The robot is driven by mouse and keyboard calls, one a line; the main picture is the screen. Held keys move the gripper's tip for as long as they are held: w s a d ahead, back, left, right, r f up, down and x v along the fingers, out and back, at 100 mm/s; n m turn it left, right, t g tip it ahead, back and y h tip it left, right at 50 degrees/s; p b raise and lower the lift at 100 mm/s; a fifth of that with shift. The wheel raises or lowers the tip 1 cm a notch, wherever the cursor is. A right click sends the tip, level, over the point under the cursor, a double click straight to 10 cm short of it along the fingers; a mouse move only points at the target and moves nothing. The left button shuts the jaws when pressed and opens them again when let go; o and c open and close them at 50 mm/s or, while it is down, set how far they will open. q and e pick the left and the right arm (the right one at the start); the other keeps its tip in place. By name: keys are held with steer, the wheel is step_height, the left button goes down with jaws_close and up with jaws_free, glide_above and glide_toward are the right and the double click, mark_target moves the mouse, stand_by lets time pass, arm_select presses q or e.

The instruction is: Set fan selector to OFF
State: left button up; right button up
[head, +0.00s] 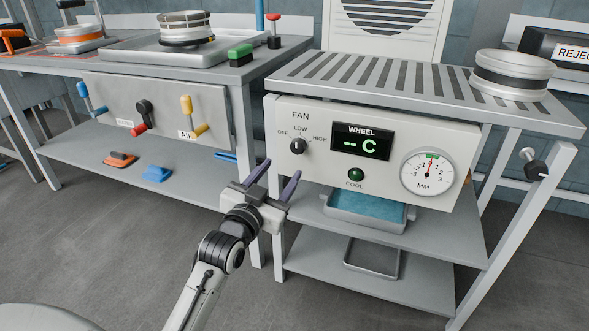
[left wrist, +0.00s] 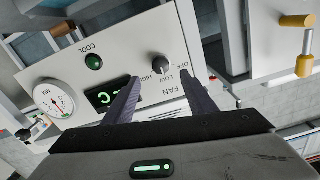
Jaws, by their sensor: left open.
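The fan selector (head: 298,146) is a small black knob at the left of a cream control panel (head: 290,172), with OFF, LOW and HIGH labels around it. I cannot tell surely which label its pointer faces. My left gripper (head: 279,172) is open and empty, below and a little left of the selector in the head view, apart from it. In the left wrist view the selector (left wrist: 160,63) shows just beyond and between the open fingertips (left wrist: 161,77). My right gripper is not in view.
The panel also holds a dark WHEEL display (head: 361,143), a green COOL button (head: 355,174) and a dial gauge (head: 428,173). A slatted top (head: 400,82) overhangs it. A second bench with coloured levers (head: 150,115) stands left. Open floor lies in front.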

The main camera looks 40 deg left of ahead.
mark_target(296, 150)
arm_select(q)
steer(key=b+x, duration=0.2)
steer(key=x, duration=0.7)
steer(key=shift+a+b, duration=0.1)
steer(key=shift+b, duration=0.3)
steer(key=shift+w+a+r, duration=0.1)
steer(key=shift+w, duration=0.45)
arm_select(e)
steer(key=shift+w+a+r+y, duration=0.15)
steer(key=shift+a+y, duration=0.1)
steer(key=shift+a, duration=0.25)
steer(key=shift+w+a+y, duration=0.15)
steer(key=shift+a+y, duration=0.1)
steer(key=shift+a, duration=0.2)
arm_select(q)
steer(key=c, duration=1)
